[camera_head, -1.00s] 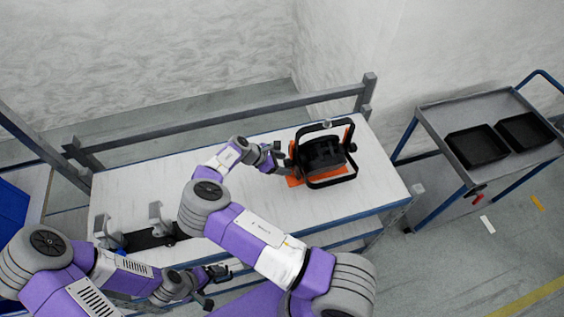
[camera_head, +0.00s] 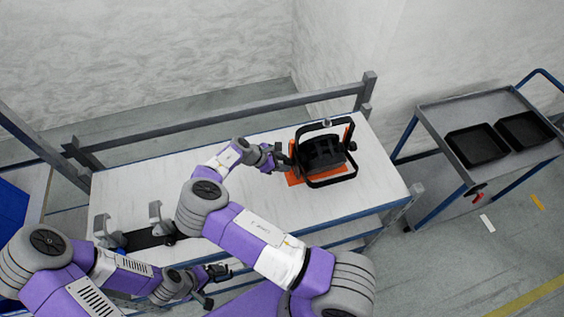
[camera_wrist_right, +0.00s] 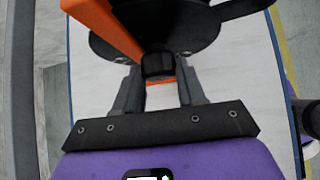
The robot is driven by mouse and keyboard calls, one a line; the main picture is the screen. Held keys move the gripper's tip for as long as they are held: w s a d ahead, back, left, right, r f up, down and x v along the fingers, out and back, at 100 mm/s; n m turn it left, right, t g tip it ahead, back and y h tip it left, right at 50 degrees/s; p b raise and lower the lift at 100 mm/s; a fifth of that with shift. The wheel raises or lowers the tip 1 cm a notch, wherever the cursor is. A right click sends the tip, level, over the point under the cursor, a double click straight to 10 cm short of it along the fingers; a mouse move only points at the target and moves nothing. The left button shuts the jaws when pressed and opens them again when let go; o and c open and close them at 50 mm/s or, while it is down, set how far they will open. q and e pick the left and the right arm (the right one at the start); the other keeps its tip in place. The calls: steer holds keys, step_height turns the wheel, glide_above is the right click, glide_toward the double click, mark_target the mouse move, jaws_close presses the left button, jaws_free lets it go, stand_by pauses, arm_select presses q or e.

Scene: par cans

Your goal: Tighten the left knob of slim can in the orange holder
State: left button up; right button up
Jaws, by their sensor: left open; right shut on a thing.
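The slim can (camera_head: 322,155) is black with a black yoke frame, and sits in the orange holder (camera_head: 294,179) on the right part of the white table. The holder's orange upright also shows in the right wrist view (camera_wrist_right: 112,28). A black knob (camera_wrist_right: 158,66) is between the fingers of my right gripper (camera_wrist_right: 160,88), at the can's left side. My right gripper (camera_head: 277,157) is shut on this knob; the head view hardly shows the knob. My left gripper (camera_head: 216,281) is open and empty, low in front of the table's near edge.
A black stand with two grey uprights (camera_head: 155,210) is on the table's left part. A grey rail (camera_head: 220,122) runs behind the table. A cart (camera_head: 440,118) with two black trays (camera_head: 478,146) stands at the right. The table's right end is clear.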

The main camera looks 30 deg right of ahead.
steer(key=shift+s+a+f+m+t+h+b, duration=0.15)
steer(key=shift+m+t+h+b, duration=0.5)
steer(key=shift+t+b, duration=0.65)
steer(key=shift+s+d+m+t+h+b, duration=0.1)
steer(key=shift+m+t+h+b, duration=0.25)
steer(key=shift+m+t+b, duration=0.9)
steer(key=shift+s+a+f+m+t+h+b, duration=0.15)
steer(key=shift+m+t+h+b, duration=0.25)
steer(key=shift+t+b, duration=0.95)
steer(key=shift+d+r+g+b, duration=0.1)
steer(key=shift+g+b, duration=0.35)
steer(key=shift+g, duration=0.05)
steer(key=o, duration=1.1)
steer(key=shift+c, duration=0.2)
